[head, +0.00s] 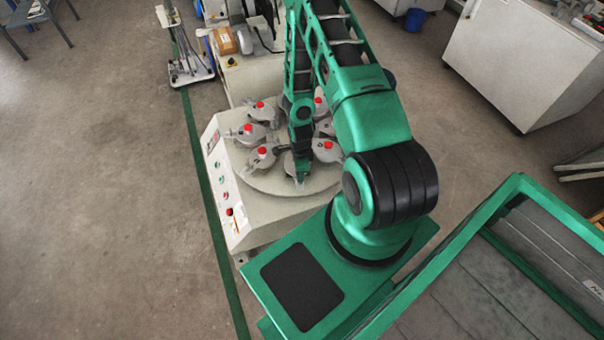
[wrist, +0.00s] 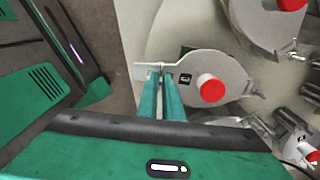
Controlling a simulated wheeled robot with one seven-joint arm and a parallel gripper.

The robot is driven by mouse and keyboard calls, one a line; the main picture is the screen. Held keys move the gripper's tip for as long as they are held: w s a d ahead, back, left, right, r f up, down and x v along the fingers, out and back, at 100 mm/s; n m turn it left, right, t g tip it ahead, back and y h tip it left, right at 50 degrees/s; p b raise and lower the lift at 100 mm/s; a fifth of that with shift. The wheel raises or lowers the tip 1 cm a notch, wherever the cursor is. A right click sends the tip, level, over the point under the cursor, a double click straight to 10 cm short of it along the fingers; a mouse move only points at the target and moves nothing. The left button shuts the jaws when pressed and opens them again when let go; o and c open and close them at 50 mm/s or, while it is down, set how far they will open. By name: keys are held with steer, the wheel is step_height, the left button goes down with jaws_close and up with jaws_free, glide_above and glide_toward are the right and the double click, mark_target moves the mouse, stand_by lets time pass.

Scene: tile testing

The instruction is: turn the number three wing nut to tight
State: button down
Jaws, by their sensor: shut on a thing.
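A grey round jar clamp (wrist: 232,72) with a red knob (wrist: 211,88) lies just ahead of my gripper in the wrist view. A small black number tag (wrist: 184,79) sits on its lid, but its figure is too small to read for certain. A pale wing nut (wrist: 140,70) is at the lid's left end. My gripper (wrist: 160,74) is shut on this wing nut, its two green fingers close together, partly hiding it. In the head view my gripper (head: 301,178) reaches down at the front of the round turntable (head: 268,185); the nut is hidden there.
Several similar jars with red knobs ring the turntable, one at the left (head: 248,130) and one at the right (head: 328,149). The machine's control panel (head: 222,180) faces left. A cardboard box (head: 223,40) stands behind. Open floor lies left.

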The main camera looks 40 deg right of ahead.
steer(key=shift+s+f, duration=0.1)
steer(key=shift+s, duration=0.4)
steer(key=c, duration=1.9)
jaws_free()
steer(key=shift+w, duration=0.25)
steer(key=shift+w+r, duration=0.1)
steer(key=shift+r, duration=0.15)
step_height(320, 180, up, 10)
steer(key=shift+r, duration=0.15)
steer(key=shift+r, duration=0.1)
